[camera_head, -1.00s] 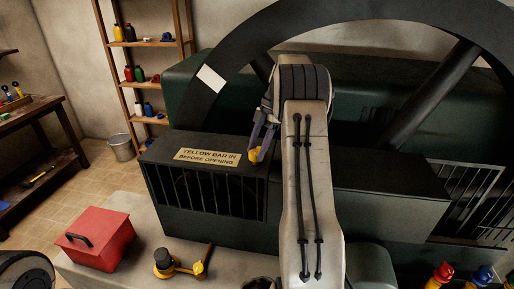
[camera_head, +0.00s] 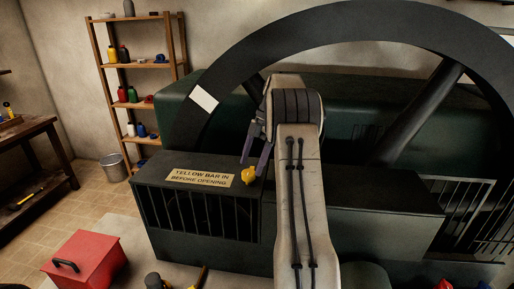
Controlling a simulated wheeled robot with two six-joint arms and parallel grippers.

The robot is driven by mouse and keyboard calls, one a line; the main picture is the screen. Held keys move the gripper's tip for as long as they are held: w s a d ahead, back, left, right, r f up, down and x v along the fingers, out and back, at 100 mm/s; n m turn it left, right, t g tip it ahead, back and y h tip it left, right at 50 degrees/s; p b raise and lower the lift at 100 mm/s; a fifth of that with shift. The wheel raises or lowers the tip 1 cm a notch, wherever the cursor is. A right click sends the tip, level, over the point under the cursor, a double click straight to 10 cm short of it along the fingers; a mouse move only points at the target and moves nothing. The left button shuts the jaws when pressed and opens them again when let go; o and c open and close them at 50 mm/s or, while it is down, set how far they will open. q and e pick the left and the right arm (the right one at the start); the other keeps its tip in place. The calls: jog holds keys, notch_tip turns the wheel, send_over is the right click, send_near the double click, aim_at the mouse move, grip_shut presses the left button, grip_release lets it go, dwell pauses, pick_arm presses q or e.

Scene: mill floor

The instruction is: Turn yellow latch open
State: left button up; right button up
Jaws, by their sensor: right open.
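The yellow latch (camera_head: 248,176) sits on the top edge of the dark green barred housing, just right of the sign reading "YELLOW BAR IN BEFORE OPENING" (camera_head: 200,177). My right gripper (camera_head: 254,161) is open, its two purple-grey fingers spread and pointing down just above and behind the latch. The fingertips are very close to it; I cannot tell whether they touch it. My right arm covers the part of the housing to the right of the latch. My left gripper is not in view.
A huge dark flywheel (camera_head: 222,78) rises behind the housing. A red box (camera_head: 98,257) with a black handle stands at lower left. A wooden shelf (camera_head: 139,68) with bottles, a bucket (camera_head: 114,168) and a workbench are at left. Bare tiled floor lies between them.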

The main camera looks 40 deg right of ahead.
jog(key=p+v, duration=0.1)
jog(key=v, duration=0.7)
dwell(0.5)
jog(key=w+a+m+g+h+b, duration=0.1)
jog(key=w+a+m+b, duration=0.15)
jog(key=a, duration=1.65)
jog(key=s+a+f+m+h, duration=0.1)
jog(key=s+a+f+m, duration=0.15)
jog(key=a, duration=0.55)
jog(key=s+a+f+m, duration=0.1)
jog(key=s+a+f, duration=0.1)
jog(key=s+a, duration=0.35)
jog(key=s+a+f+m+b, duration=0.1)
jog(key=s+a+f, duration=0.2)
jog(key=s, duration=0.4)
jog(key=s+a+f+m+h+b, duration=0.1)
jog(key=s+a+f, duration=0.2)
jog(key=s, duration=0.4)
jog(key=s+a+f+m, duration=0.2)
jog(key=s+a+f, duration=0.2)
jog(key=s, duration=0.4)
jog(key=shift+f+t+b, duration=0.3)
jog(key=shift+f+b, duration=0.1)
jog(key=shift+f, duration=0.15)
